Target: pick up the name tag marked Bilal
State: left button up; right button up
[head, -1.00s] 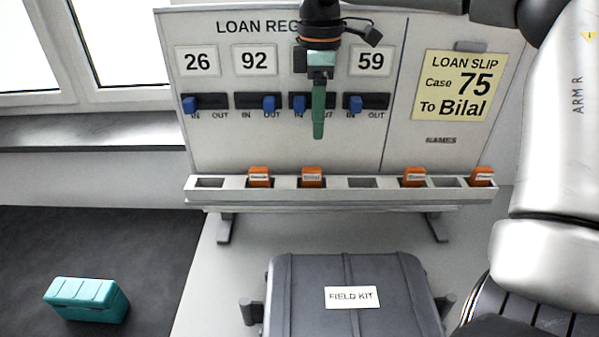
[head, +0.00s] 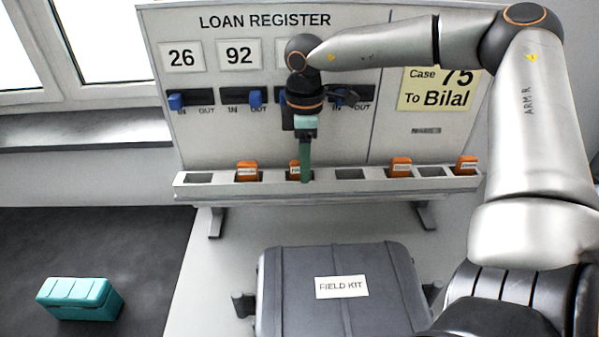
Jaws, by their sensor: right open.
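Several orange name tags stand in slots of a pale rack (head: 390,187) along the foot of the board: a far-left tag (head: 248,171), a second tag (head: 294,170), a third tag (head: 400,167) and a far-right one (head: 466,165). Their white labels are too small to read surely, so I cannot tell which says Bilal. My right gripper (head: 305,178) points down at the second tag, its green fingers overlapping that tag's right side in the picture. It is open; whether it touches the tag is unclear. My left gripper is not in view.
The loan register board (head: 340,150) rises behind the rack, with number cards, blue sliders and a yellow loan slip (head: 447,98) reading "To Bilal". A grey field kit case (head: 385,290) stands in front. A teal box (head: 80,297) lies on the dark surface at left.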

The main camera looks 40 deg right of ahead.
jog(key=shift+c, duration=0.3)
grip_shut()
dwell(0.3)
